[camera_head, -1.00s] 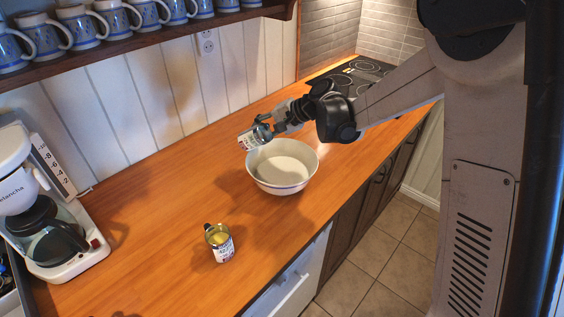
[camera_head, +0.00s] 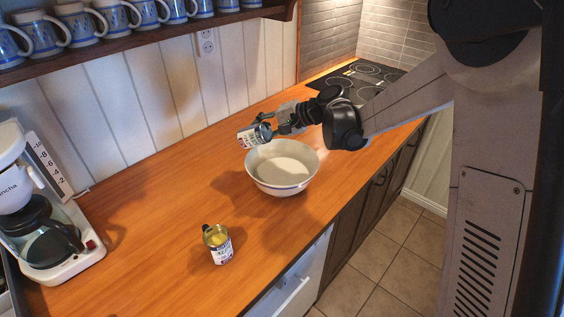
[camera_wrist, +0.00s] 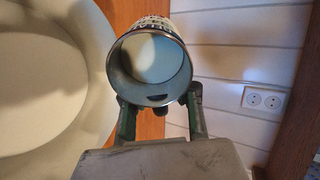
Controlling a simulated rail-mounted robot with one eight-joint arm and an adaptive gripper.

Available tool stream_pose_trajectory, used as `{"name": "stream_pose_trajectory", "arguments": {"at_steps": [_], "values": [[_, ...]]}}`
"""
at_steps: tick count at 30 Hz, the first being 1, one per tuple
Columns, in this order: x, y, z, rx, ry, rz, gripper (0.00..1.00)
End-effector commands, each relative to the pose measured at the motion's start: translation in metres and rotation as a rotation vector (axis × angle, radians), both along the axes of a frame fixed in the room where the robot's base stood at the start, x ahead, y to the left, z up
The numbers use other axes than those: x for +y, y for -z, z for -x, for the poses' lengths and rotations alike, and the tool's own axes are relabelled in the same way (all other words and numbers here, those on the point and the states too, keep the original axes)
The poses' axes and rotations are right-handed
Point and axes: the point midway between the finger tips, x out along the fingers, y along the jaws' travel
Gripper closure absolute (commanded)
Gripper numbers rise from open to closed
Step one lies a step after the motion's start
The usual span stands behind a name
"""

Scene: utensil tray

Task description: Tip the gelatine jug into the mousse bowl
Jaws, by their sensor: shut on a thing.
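My gripper (camera_head: 264,129) is shut on a small labelled metal jug (camera_head: 249,136), held in the air beyond the bowl's back left rim. The jug is tipped well over on its side. In the wrist view its round open mouth (camera_wrist: 150,66) faces the camera, with a pale interior; I cannot tell whether anything is left inside. The white mousse bowl (camera_head: 282,185) with a blue line stands upright on the counter and has a pale inside. It fills the left of the wrist view (camera_wrist: 98,75). I see no stream between jug and bowl.
A second labelled jug (camera_head: 220,252) with yellow contents stands upright on the wooden counter (camera_head: 150,225), nearer the front. A coffee maker (camera_head: 60,262) is at the left, a mug shelf (camera_head: 150,37) above, a hob (camera_head: 358,78) behind. The counter's middle is clear.

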Motion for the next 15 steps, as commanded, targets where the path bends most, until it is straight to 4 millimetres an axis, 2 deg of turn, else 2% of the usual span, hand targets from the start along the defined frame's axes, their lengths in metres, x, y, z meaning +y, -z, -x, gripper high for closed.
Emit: {"name": "stream_pose_trajectory", "arguments": {"at_steps": [15], "values": [[-0.0001, 0.0025, 0.0003, -0.021, 0.001, -0.065, 1.00]]}}
